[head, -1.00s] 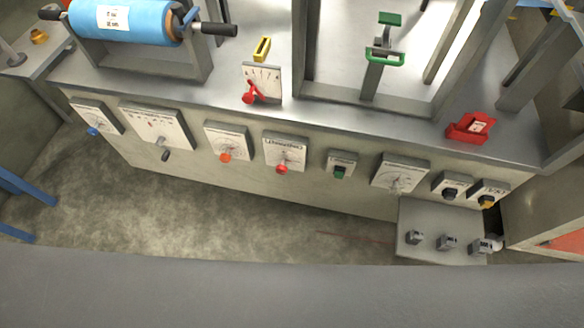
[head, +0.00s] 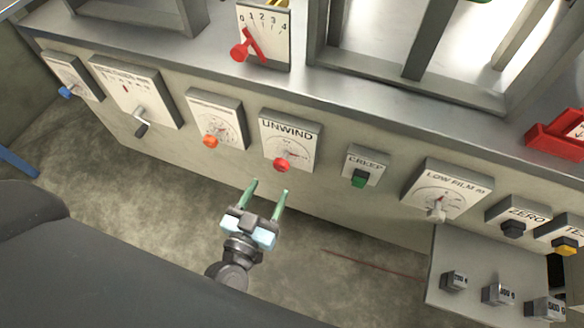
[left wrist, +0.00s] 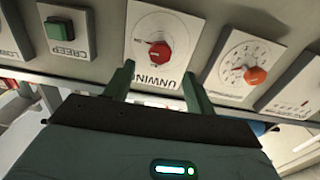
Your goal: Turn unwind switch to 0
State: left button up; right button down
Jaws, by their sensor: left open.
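The unwind switch is a red knob (head: 282,165) on a white dial plate marked UNWIND (head: 291,133), on the front of the grey machine. In the left wrist view the red knob (left wrist: 160,52) shows upside down, just ahead of the fingers. The dial's small marks are too small to read surely. My left gripper (head: 267,188) is open and empty, its green fingers pointing up toward the knob from below. My right gripper is not in view.
An orange-knob dial (head: 216,121) is left of the unwind plate; the CREEP box (head: 365,163) with a green button is right. A LOW FILM dial (head: 447,188) lies farther right. A shelf (head: 440,297) with small weights juts out at lower right.

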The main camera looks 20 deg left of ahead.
aim_at(279, 168)
pick_arm(q)
jog(key=shift+w, duration=0.2)
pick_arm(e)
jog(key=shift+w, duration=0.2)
pick_arm(q)
jog(key=w+b, duration=0.1)
jog(key=w, duration=0.5)
jog(key=shift+w+d, duration=0.1)
jog(key=shift+w, duration=0.7)
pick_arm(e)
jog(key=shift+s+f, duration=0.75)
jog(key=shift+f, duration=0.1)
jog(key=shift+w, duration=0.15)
pick_arm(q)
jog(key=shift+c, duration=0.5)
jog(key=c, duration=0.9)
jog(key=shift+o, duration=0.2)
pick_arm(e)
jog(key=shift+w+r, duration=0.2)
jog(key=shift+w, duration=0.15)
